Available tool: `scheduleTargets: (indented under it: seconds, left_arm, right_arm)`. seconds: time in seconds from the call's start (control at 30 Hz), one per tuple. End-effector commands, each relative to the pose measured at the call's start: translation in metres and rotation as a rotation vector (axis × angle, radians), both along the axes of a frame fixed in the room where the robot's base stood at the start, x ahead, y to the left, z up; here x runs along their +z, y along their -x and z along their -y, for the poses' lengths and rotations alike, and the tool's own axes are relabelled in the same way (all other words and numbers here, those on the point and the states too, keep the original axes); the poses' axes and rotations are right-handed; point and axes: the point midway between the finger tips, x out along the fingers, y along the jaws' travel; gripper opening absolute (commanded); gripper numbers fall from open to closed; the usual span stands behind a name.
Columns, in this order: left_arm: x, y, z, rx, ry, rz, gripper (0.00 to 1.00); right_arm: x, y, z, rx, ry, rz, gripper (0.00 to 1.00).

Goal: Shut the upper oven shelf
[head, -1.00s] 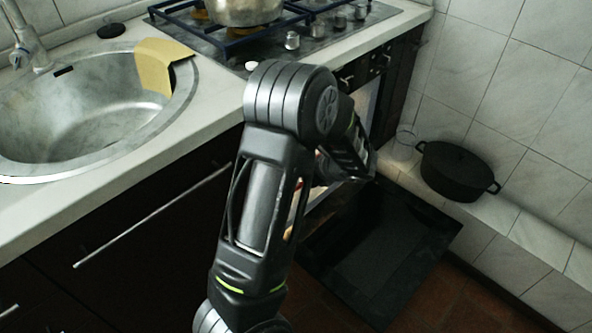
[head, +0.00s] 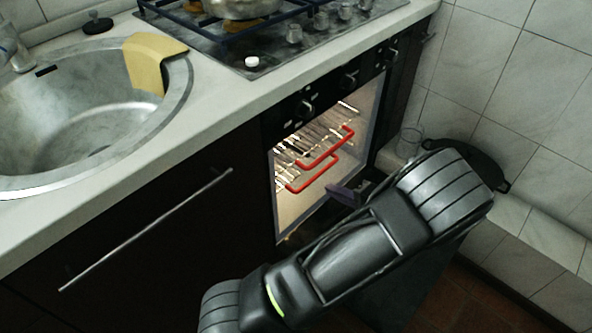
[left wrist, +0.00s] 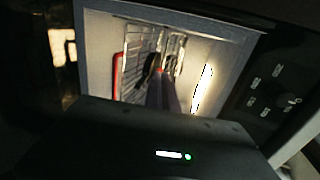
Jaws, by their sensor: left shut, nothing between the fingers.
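The open oven (head: 290,222) is lit inside and holds two wire shelves with red front edges. The upper oven shelf (head: 343,139) shows above the lower shelf (head: 313,177) in the head view. In the left wrist view, which is turned sideways, the lower shelf's red edge (left wrist: 117,75) is at left and the upper shelf's edge (left wrist: 159,64) is partly hidden by my fingers. My left gripper (head: 336,190) is shut and empty, in front of the oven opening; its dark fingers (left wrist: 158,72) point into the oven. I cannot tell whether they touch a shelf. My right gripper is not in view.
The lowered oven door (head: 440,268) lies mostly hidden under my left arm. The counter with hob (head: 270,50) and sink (head: 90,120) is above and left. A black pot (head: 487,165) and a glass (head: 409,141) stand on the ledge at right.

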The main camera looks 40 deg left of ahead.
Motion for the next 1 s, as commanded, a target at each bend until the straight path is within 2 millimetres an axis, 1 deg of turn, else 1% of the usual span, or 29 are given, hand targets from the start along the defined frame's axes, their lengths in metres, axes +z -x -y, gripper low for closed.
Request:
scheduleTargets:
  seconds: [0.1, 0.37, 0.57, 0.67, 0.77, 1.0]
  left_arm:
    - [0.0, 0.0, 0.0, 0.007, 0.0, 0.024, 0.0]
    - [-0.001, 0.0, -0.001, 0.007, 0.002, 0.021, 0.0]
    - [-0.005, 0.0, -0.01, 0.008, 0.003, 0.021, 0.0]
    - [-0.009, 0.001, -0.022, 0.008, 0.002, 0.019, 0.0]
    - [-0.014, 0.001, -0.038, 0.008, 0.0, 0.02, 0.0]
    - [-0.029, 0.003, -0.085, 0.009, 0.002, 0.019, 0.0]
  right_arm:
    - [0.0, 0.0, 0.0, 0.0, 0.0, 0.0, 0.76]
    - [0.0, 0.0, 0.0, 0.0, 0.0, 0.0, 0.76]
    - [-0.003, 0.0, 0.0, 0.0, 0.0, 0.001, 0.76]
    - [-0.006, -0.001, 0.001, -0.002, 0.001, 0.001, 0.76]
    - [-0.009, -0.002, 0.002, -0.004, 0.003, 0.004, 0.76]
    - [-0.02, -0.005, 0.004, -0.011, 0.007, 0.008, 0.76]
